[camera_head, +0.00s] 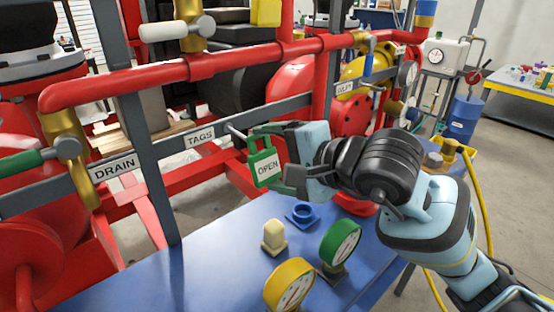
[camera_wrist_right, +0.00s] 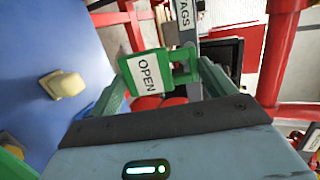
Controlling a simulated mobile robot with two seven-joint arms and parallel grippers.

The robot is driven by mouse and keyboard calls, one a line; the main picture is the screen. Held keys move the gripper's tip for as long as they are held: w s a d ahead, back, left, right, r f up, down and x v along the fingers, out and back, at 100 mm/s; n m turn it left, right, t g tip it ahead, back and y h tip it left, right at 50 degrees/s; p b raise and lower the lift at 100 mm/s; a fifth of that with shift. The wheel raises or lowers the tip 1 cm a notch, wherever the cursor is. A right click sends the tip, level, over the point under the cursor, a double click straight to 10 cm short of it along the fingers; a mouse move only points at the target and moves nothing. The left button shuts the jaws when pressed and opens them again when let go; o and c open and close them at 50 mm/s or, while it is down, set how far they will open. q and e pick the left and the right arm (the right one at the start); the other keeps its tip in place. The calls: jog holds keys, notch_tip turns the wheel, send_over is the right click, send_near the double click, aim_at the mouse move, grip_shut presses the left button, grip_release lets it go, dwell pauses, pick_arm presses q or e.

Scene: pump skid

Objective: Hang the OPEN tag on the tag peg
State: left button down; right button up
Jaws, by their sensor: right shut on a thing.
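The green OPEN tag (camera_head: 265,167) has a white label and hangs upright. My right gripper (camera_head: 268,150) is shut on it, coming in from the right, and it also shows between the fingers in the right wrist view (camera_wrist_right: 147,75). The tag peg (camera_head: 235,132) sticks out from the grey rail just right of the TAGS label (camera_head: 200,136). The tag's top is close to the peg's tip; I cannot tell whether they touch or whether the tag is around the peg. My left gripper is not in view.
A red pipe (camera_head: 190,72) crosses above the rail. A grey post (camera_head: 147,150) stands left of TAGS.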

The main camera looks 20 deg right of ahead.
aim_at(268, 151)
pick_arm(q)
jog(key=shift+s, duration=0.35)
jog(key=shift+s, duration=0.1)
pick_arm(e)
jog(key=shift+w+a, duration=0.1)
jog(key=shift+w, duration=0.1)
jog(key=shift+w+a, duration=0.1)
jog(key=shift+w, duration=0.25)
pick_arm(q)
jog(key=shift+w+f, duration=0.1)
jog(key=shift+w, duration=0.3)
pick_arm(e)
jog(key=shift+w+a, duration=0.25)
jog(key=shift+w, duration=0.45)
jog(key=shift+w+a+f, duration=0.1)
jog(key=shift+w+a, duration=0.05)
jog(key=shift+w, duration=0.2)
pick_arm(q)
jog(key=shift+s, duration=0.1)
pick_arm(e)
jog(key=shift+w, duration=0.1)
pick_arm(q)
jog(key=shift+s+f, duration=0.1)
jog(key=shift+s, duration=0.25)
